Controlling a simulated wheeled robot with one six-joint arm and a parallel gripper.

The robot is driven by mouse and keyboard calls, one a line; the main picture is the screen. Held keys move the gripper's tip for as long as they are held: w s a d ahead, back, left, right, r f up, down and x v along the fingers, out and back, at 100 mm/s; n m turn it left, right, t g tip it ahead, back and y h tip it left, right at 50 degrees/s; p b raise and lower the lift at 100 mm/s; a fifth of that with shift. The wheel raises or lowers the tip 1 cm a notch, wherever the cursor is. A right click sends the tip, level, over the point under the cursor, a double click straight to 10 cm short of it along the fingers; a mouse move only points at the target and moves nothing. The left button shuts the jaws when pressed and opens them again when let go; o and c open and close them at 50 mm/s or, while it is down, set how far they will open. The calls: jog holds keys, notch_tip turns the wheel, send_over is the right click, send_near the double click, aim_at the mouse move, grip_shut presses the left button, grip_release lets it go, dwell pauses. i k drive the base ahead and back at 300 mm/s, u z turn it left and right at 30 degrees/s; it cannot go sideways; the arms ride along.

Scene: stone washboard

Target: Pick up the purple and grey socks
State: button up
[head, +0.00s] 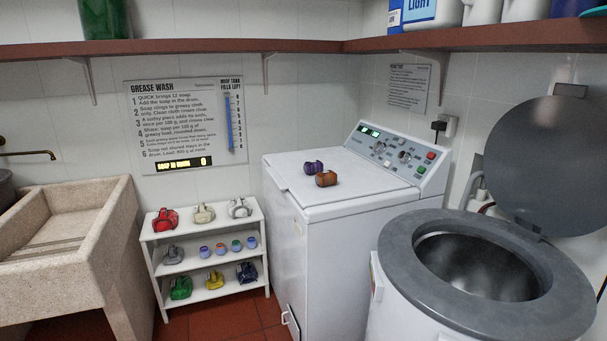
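A small purple bundle (314,168), which looks like rolled socks, lies on the white washing machine's flat lid. It sits just behind an orange-brown bundle (327,179), close to it. A grey bundle (172,255) lies at the left of the middle tier of the white shelf unit. A pale grey-white bundle (240,208) is at the right of the top tier. Whether any of them combines purple and grey is too small to tell. My gripper is not in view.
The shelf unit (209,228) also holds red, beige, green, yellow and dark blue bundles and several small round items. A stone washboard sink (70,225) stands left. The washing machine (335,205) stands beside an open-lidded drum (487,290). A brown wall shelf (200,47) runs above.

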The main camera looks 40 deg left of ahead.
aim_at(310, 168)
jog(key=u, duration=2.3)
jog(key=i, duration=2.45)
jog(key=z, duration=2.6)
jog(key=i, duration=0.5)
jog(key=z, duration=0.05)
